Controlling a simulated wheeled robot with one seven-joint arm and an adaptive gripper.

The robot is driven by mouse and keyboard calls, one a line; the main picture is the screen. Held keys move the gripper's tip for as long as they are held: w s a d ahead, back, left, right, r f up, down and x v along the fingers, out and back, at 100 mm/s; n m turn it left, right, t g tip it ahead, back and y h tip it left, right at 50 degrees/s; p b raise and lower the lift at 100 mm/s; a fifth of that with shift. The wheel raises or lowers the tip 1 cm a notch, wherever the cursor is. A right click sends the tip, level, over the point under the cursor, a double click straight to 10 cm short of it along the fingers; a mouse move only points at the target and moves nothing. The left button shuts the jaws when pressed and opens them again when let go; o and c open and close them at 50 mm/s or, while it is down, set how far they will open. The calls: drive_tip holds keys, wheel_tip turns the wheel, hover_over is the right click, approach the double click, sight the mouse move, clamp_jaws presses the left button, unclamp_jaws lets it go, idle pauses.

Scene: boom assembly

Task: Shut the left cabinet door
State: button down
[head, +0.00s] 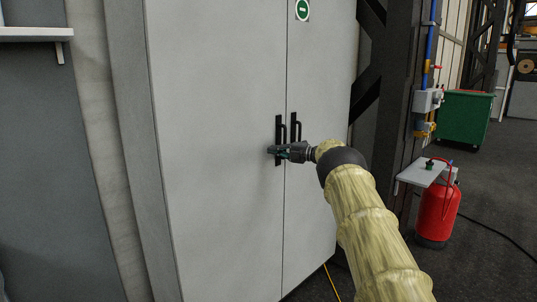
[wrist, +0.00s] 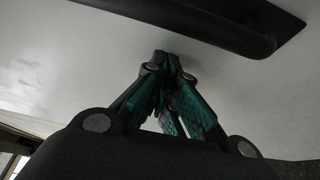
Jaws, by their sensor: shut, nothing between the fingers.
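The tall grey cabinet has a left door (head: 215,120) and a right door (head: 315,95). The left door looks flush with the right door, with only a thin seam between them. Each door has a black vertical handle near the seam, the left handle (head: 280,125) and the right handle (head: 296,128). My gripper (head: 272,150) is in front of the left door at the lower part of its handle. In the wrist view my gripper (wrist: 162,58) has its fingertips together, close to or against the pale door surface, below a dark handle bar (wrist: 215,25). Nothing shows between the fingers.
A dark steel column (head: 398,90) rises beside the cabinet. A green bin (head: 463,118) stands farther back. A wall shelf (head: 35,34) is at upper left. Dark floor is open at right.

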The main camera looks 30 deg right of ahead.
drive_tip(key=shift+w+a, duration=0.2)
drive_tip(key=shift+w, duration=0.3)
drive_tip(key=shift+w+a+r, duration=0.15)
drive_tip(key=shift+a+r, duration=0.1)
drive_tip(key=shift+r, duration=0.15)
drive_tip(key=shift+s+d+f, duration=0.15)
drive_tip(key=shift+s+f, duration=0.2)
drive_tip(key=shift+s, duration=0.15)
drive_tip(key=w+d+b+v, duration=0.1)
drive_tip(key=d+b+v, duration=0.1)
drive_tip(key=v, duration=1)
drive_tip(key=shift+d, duration=0.5)
drive_tip(key=shift+a, duration=0.1)
